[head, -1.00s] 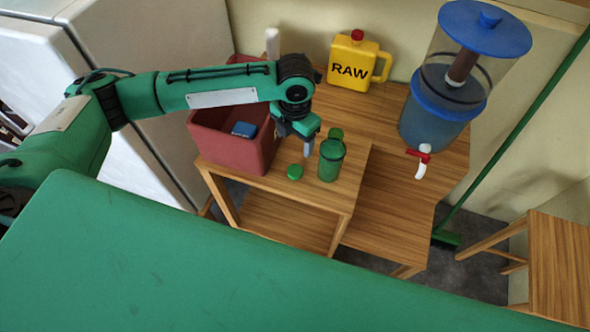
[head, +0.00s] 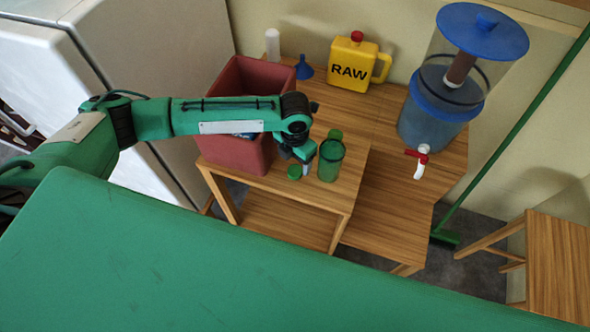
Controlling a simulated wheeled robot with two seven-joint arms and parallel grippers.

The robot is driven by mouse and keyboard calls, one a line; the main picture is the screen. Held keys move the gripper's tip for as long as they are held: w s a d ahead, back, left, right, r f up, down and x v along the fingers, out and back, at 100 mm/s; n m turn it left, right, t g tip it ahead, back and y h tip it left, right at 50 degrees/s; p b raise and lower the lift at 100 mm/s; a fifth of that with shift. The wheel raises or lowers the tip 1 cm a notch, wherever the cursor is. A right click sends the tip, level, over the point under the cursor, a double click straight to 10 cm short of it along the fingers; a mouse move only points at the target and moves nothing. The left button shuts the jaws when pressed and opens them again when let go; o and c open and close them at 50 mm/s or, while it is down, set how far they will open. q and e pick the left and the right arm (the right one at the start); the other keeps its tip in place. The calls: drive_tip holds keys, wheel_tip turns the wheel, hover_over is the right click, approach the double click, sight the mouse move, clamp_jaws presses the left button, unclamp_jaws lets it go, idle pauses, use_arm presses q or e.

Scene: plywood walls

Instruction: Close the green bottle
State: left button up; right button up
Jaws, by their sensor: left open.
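The green bottle (head: 331,163), a translucent green cup-like vessel, stands upright with an open top on the small wooden table. A small round green cap (head: 294,173) lies on the table just left of it. Another green round piece (head: 335,135) shows just behind the bottle; I cannot tell what it is. My left gripper (head: 306,169) points down, open, between the cap and the bottle, close beside the cap and partly in front of it. I cannot tell whether it touches the cap. My right gripper is not in view.
A red bin (head: 235,153) stands left of the cap, partly behind my left arm. A blue funnel (head: 304,68), a white cylinder (head: 273,45), a yellow RAW jug (head: 352,64) and a blue water dispenser (head: 432,128) with a tap stand behind and right. A green broom (head: 514,128) leans at right.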

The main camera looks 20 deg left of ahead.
sight(294, 171)
use_arm(q)
drive_tip(key=f, duration=0.2)
drive_tip(key=f+p, duration=0.1)
drive_tip(key=f, duration=0.1)
drive_tip(key=shift+s+f, duration=0.2)
drive_tip(key=shift+f, duration=0.2)
drive_tip(key=c, duration=1.1)
drive_tip(key=shift+o, duration=0.2)
